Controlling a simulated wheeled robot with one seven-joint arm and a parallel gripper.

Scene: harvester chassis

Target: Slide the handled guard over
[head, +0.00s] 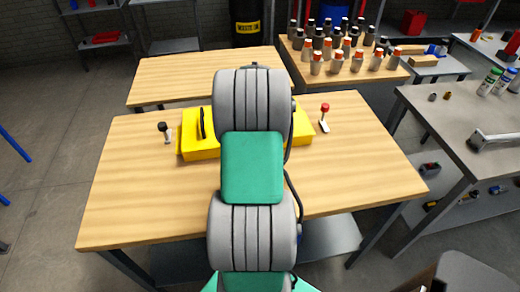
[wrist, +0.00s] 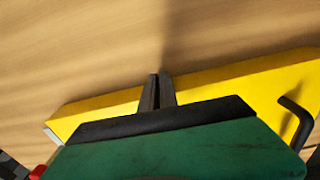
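The yellow guard (head: 196,147) lies on the wooden table, its middle hidden behind my arm in the head view. A black bar handle (head: 201,123) stands on its left part. In the wrist view the yellow guard (wrist: 230,82) runs across the picture, with the black handle (wrist: 297,118) at the right. My gripper (wrist: 159,78) shows there with its two dark fingers close together, over the guard's edge and well apart from the handle. Nothing is seen between the fingers; I cannot tell whether they touch the guard. The head view hides the gripper behind my arm.
A black-knobbed lever (head: 166,132) stands left of the guard and a red-knobbed lever (head: 324,117) right of it. The table's front and sides (head: 135,205) are bare. Several bottles (head: 335,48) crowd a table behind; a grey workbench (head: 465,115) stands at right.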

